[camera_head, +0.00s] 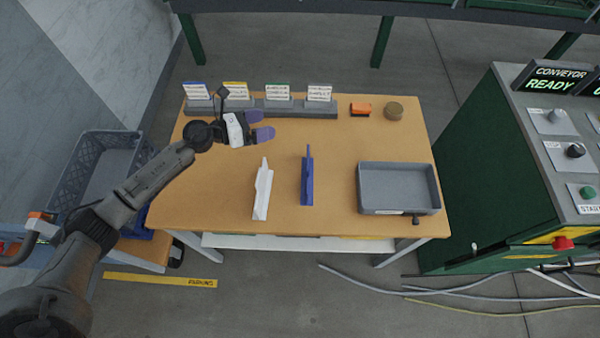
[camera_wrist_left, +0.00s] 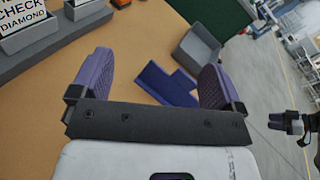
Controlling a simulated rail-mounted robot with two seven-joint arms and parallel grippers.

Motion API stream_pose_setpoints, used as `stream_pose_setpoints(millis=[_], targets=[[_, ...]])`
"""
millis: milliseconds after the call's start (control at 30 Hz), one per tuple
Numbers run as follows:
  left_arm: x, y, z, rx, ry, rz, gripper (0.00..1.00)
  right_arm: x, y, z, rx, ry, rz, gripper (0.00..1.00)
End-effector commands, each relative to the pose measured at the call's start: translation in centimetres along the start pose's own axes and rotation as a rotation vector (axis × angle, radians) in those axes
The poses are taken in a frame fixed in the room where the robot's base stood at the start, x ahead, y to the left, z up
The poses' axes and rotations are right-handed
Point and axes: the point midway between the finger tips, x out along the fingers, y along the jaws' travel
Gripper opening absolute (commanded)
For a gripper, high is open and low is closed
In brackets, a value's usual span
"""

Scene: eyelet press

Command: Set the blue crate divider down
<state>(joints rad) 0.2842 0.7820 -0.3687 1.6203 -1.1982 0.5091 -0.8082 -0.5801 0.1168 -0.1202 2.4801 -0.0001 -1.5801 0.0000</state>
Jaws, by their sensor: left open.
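The blue crate divider (camera_head: 307,182) stands on the wooden table, right of its middle, seen nearly edge-on from above. It also shows in the left wrist view (camera_wrist_left: 168,86), beyond and between my fingers. My left gripper (camera_head: 264,124) is open and empty over the back left of the table, apart from the divider. Its two purple fingers are spread wide in the left wrist view (camera_wrist_left: 160,85). What looks like my right gripper (camera_wrist_left: 284,124) is small at the right edge of that view; its jaw state is unclear.
A white divider (camera_head: 262,192) stands left of the blue one. A grey tray (camera_head: 398,210) is at the table's right. A grey rack with label cards (camera_head: 260,105), an orange block (camera_head: 361,109) and a round tin (camera_head: 393,111) line the back. A grey crate (camera_head: 82,165) is left.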

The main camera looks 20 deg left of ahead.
Motion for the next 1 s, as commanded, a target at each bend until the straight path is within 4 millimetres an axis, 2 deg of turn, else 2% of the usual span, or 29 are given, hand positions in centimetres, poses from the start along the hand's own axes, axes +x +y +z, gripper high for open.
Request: stream_pose_setpoints(millis=[100, 200, 300, 433, 567, 800, 1000], targets=[[-0.4, -1.9, -2.8, 0.170, 0.160, -0.134, 0.94, 0.0, 0.0, 0.0, 0.001, 0.000, -0.001, 0.43], [-1.0, -3.1, -4.4, 0.276, 0.248, -0.239, 0.94, 0.0, -0.1, 0.0, 0.001, 0.000, -0.001, 0.43], [-1.5, -4.1, -5.4, 0.355, 0.294, -0.325, 0.94, 0.0, 0.0, 0.0, 0.001, 0.000, -0.001, 0.43], [-1.5, -4.5, -5.8, 0.429, 0.295, -0.360, 0.94, 0.0, 0.0, 0.0, 0.001, 0.000, -0.001, 0.43], [-0.1, -4.9, -6.3, 0.451, 0.288, -0.364, 0.94, 0.0, 0.0, 0.0, 0.000, 0.000, 0.000, 0.43], [3.7, -6.1, -7.7, 0.450, 0.287, -0.363, 0.94, -0.1, 0.2, 0.0, -0.005, -0.001, 0.004, 0.43], [5.6, -6.6, -8.5, 0.449, 0.288, -0.361, 0.94, 0.0, 0.2, 0.1, -0.008, -0.002, 0.006, 0.43]])
